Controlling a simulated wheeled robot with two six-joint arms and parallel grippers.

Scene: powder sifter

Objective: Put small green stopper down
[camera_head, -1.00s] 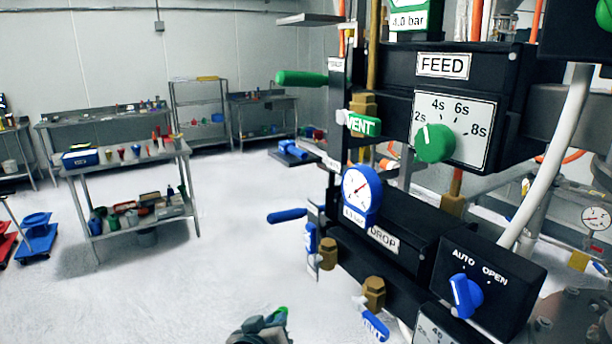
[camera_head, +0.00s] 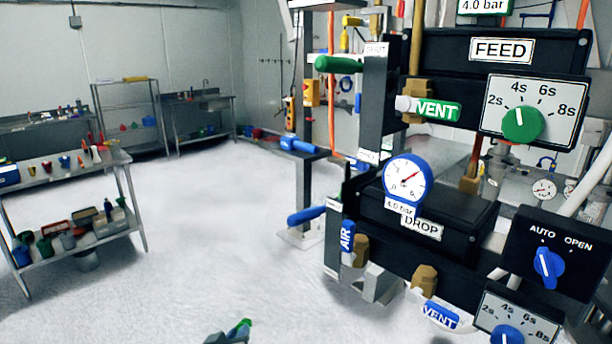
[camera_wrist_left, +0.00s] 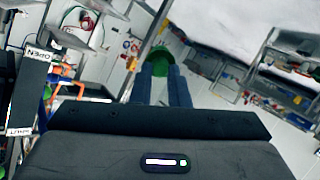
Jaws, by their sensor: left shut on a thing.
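My left gripper (camera_head: 228,336) shows at the bottom edge of the head view, above the pale floor. It is shut on the small green stopper (camera_head: 244,324), whose green top sticks out past the fingertips. In the left wrist view the green stopper (camera_wrist_left: 158,54) sits between the two fingers of my left gripper (camera_wrist_left: 162,72). The fingers hide its lower part. My right gripper is not in view.
The machine panel with the FEED dial (camera_head: 522,124), DROP gauge (camera_head: 407,181) and blue AUTO/OPEN knob (camera_head: 548,267) fills the right. A green lever (camera_head: 338,64) and blue lever (camera_head: 306,215) stick out leftward. A metal cart (camera_head: 128,152) stands left; open floor lies between.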

